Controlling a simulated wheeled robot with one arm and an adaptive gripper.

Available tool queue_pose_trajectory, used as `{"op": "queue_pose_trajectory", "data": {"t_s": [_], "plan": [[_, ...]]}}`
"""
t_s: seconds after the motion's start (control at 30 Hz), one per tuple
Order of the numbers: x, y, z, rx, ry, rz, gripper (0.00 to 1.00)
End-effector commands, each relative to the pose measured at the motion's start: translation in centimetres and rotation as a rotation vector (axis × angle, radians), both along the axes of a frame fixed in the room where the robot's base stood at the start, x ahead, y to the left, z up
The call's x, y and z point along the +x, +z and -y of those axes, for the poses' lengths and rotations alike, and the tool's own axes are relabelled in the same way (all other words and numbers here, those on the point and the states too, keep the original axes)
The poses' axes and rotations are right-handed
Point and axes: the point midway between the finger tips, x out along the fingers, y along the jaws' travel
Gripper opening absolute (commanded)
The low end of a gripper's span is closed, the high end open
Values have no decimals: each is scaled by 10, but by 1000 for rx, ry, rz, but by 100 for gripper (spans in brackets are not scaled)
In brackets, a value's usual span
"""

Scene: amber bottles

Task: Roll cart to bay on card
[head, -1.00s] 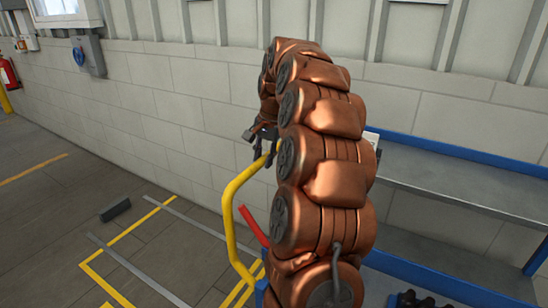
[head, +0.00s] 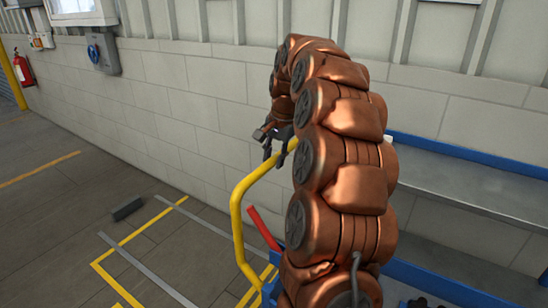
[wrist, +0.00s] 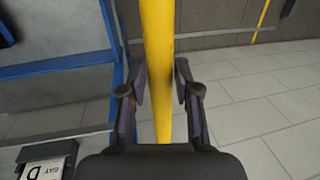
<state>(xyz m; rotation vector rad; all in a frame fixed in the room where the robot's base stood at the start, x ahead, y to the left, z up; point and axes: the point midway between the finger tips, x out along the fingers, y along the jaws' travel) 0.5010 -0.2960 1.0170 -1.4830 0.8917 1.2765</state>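The cart shows its tall yellow handle (head: 240,205), with a red lever (head: 262,228) beside it and a blue frame behind my arm. In the head view my gripper (head: 273,150) is at the upper end of the handle. In the wrist view the yellow bar (wrist: 158,40) runs between the two fingers of my gripper (wrist: 161,82). The fingers stand on either side of it, apart, with no clear grip. A white card (wrist: 45,170) reading "BAY D" sits in a dark holder at the lower left, partly cut off. My arm hides much of the cart.
Yellow and grey floor lines (head: 110,250) mark a bay at the left, with a dark block (head: 127,208) on the floor. A blue-edged grey shelf (head: 465,190) stands at the right along the block wall (head: 190,115). A fire extinguisher (head: 24,68) hangs far left.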

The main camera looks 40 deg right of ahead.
Motion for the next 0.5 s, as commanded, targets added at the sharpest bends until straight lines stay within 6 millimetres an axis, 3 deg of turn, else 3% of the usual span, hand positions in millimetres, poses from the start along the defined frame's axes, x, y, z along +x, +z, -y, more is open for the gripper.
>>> {"op": "queue_pose_trajectory", "data": {"t_s": [0.17, 0.5], "plan": [[0, 0, -1, 1, 1, -1, 52], [0, 2, -1, 2, 2, 0, 52]]}}
